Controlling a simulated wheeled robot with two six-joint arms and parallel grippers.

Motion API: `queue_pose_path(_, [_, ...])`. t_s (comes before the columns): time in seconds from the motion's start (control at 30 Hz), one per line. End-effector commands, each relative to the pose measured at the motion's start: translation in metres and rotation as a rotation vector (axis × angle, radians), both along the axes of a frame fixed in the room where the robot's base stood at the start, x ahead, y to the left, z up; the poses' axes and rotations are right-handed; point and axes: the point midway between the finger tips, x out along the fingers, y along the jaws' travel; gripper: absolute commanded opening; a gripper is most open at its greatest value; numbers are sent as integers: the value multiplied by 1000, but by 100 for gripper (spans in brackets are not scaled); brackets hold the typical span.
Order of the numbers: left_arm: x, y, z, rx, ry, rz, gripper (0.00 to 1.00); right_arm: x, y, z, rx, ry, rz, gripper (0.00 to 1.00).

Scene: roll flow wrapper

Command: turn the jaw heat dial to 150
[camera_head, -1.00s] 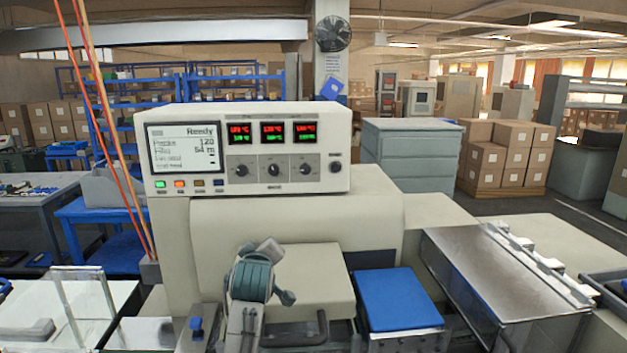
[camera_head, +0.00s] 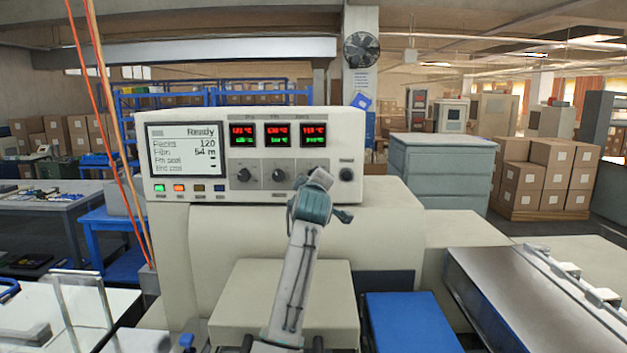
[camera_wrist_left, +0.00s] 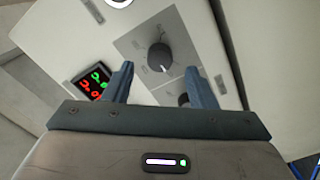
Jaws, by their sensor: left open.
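The cream control box (camera_head: 160,195) carries three heat displays above a row of dials. In the head view, the rightmost display (camera_head: 314,134) is lit red and green, its digits too small to read surely. The dial below it is hidden behind my left gripper (camera_head: 319,181). In the left wrist view, a dark round dial (camera_wrist_left: 159,57) with a pale mark shows on the grey panel, likely the jaw heat dial, just beyond the open fingers. My left gripper (camera_wrist_left: 160,82) is empty. A second dial (camera_wrist_left: 183,99) is partly hidden by a finger. My right gripper is not in view.
A dark round knob (camera_head: 346,174) sits right of the dials. The status screen (camera_head: 184,149) is at the box's left. Below is the cream machine body with a blue block (camera_head: 412,322). Orange cords (camera_head: 100,130) run down left of the box.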

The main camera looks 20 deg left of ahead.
Motion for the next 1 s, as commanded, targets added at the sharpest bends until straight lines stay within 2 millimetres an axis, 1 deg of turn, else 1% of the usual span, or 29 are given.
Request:
queue_pose_path(0.03, [8,3,1,1,1,1,52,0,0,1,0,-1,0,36])
queue_pose_path(0.1, [17,5,1,1,1,1,52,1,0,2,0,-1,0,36])
queue_pose_path(0.3, [32,10,1,-1,-1,-1,52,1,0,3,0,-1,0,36])
queue_pose_path(0.43, [35,10,0,0,0,0,52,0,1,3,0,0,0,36])
queue_pose_path(0.67, [35,10,-1,0,0,0,52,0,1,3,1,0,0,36])
queue_pose_path(0.8, [35,10,0,0,0,0,24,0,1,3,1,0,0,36])
queue_pose_path(0.9, [35,10,-1,0,0,0,7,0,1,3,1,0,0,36])
queue_pose_path(1.0, [35,10,-1,1,0,0,7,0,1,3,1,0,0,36])
